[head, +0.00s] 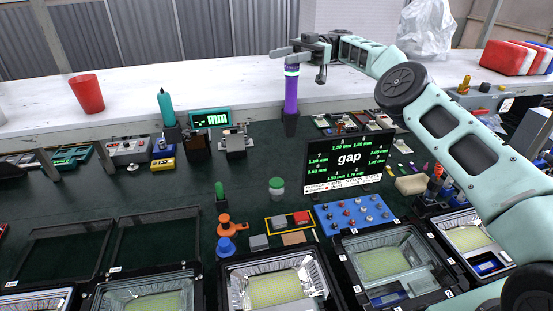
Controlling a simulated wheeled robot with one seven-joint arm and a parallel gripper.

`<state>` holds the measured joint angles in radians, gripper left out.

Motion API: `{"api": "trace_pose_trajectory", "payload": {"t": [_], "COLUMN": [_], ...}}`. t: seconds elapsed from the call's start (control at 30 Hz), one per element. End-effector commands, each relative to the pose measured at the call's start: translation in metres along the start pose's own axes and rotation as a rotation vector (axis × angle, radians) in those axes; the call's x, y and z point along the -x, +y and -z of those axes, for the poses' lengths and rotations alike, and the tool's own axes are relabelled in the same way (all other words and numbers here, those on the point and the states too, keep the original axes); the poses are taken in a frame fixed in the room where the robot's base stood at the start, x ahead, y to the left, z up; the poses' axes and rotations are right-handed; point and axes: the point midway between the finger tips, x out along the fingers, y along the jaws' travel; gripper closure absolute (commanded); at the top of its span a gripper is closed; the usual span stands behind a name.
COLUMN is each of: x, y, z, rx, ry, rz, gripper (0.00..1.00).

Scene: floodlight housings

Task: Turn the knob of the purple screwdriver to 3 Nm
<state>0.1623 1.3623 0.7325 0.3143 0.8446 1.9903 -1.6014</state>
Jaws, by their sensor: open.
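The purple screwdriver (291,95) stands upright in a dark holder (291,124) at the back of the green work surface. A pale ring shows near its top. My gripper (303,64) is at the screwdriver's top end, reaching in from the right with its jaws open. One grey finger lies across the top of the screwdriver in the picture, and the other hangs just to the right. I cannot tell whether either finger touches it. The knob's scale and setting are too small to read.
A teal screwdriver (166,108) stands to the left, beside a display reading mm (211,119). A gap screen (349,160) stands in front on the right. Floodlight housings (275,285) line the front. A red cup (87,93) stands on the white ledge (180,82).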

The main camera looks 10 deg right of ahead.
Motion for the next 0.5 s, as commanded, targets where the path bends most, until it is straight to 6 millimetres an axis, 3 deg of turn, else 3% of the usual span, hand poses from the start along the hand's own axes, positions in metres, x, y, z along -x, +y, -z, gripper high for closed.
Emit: {"api": "trace_pose_trajectory", "payload": {"t": [0.5], "x": [0.0014], "y": [0.003], "z": [-0.0072], "rx": [0.003], "ry": [-0.003], "rz": [-0.073], "gripper": [0.55]}}
